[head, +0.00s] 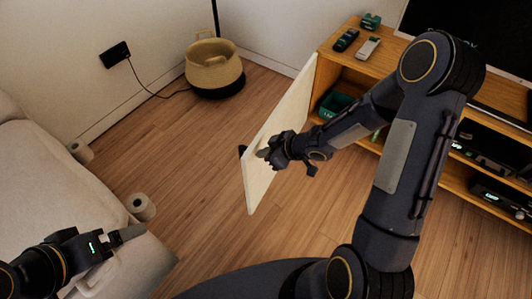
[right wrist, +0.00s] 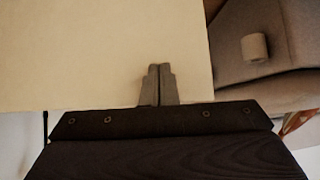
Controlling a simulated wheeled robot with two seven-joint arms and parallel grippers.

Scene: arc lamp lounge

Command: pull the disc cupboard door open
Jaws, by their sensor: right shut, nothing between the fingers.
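The disc cupboard door (head: 278,122) is a pale panel swung wide out from the wooden cabinet (head: 345,67). A small dark handle (head: 242,150) shows at its far side, near the free edge. My right gripper (head: 264,153) is at the door's inner face, close to the free edge. In the right wrist view its shut, empty fingers (right wrist: 158,84) are in front of the pale door (right wrist: 90,50); whether they touch it I cannot tell. My left gripper (head: 132,232) is at the lower left, away from the door; its finger gap is unclear.
A green box (head: 334,104) is inside the open compartment. Remotes (head: 368,47) lie on the cabinet top. A basket (head: 213,68) stands on the floor behind the door. A pale sofa (head: 50,185) is at left. Bare wood floor lies between sofa and door.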

